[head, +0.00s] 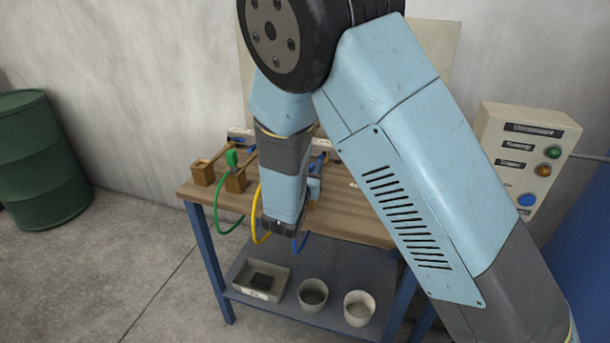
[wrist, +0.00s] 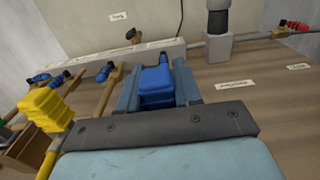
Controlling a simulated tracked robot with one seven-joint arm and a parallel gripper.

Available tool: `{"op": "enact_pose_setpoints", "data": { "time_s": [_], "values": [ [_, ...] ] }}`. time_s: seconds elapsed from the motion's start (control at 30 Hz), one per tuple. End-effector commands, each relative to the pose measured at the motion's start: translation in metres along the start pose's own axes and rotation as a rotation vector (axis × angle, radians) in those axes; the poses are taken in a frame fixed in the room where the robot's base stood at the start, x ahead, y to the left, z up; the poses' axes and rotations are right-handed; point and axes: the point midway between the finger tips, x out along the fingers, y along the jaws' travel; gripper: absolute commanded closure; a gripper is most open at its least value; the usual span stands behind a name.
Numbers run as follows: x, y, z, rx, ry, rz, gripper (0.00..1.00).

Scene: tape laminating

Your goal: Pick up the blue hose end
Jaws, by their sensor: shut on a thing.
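In the wrist view, my gripper (wrist: 155,74) is shut on the blue hose end (wrist: 157,88), a blue block between its two blue-grey fingers. In the head view, my arm hides most of the gripper and the hose end. A blue hose (head: 302,241) curves below the table's front edge there. I cannot tell whether the hose end still touches its holder.
The yellow hose end (wrist: 48,108) is close at left in the wrist view. The green hose end (head: 231,158) stands by wooden holders (head: 236,183). Several blue-handled valves (wrist: 104,73) line the table's back. A button box (head: 522,155) is at right.

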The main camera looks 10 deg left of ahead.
Motion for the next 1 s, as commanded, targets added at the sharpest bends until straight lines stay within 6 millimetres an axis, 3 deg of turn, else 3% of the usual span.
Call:
{"op": "enact_pose_setpoints", "data": {
  "time_s": [0.27, 0.57, 0.83, 1.0],
  "values": [
    [0.0, 0.0, 0.0, 0.0, 0.0, 0.0, 1.0],
    [0.0, 0.0, 0.003, 0.002, -0.001, 0.0, 1.0],
    [-0.002, 0.0, 0.036, 0.005, -0.002, 0.001, 1.0],
    [-0.029, 0.003, 0.066, 0.006, -0.001, 0.003, 1.0]
  ]
}}
